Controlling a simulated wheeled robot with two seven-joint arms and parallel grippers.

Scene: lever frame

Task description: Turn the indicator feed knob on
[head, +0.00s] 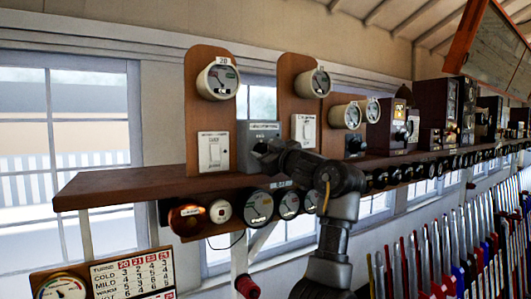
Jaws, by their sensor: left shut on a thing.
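A grey box (259,129) with a small label strip stands on the wooden shelf, between two tall wooden boards. The label is too small to read. My left gripper (264,153) is at the lower front of this box, with its arm coming up from below. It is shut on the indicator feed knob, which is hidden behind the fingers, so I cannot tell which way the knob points. My right gripper is not in view.
The wooden shelf (120,184) carries boards with white switches (213,151) and round gauges (217,78). Dials (258,207) and a red lamp (187,217) sit under its edge. Many levers (450,250) stand at the lower right. A window fills the left.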

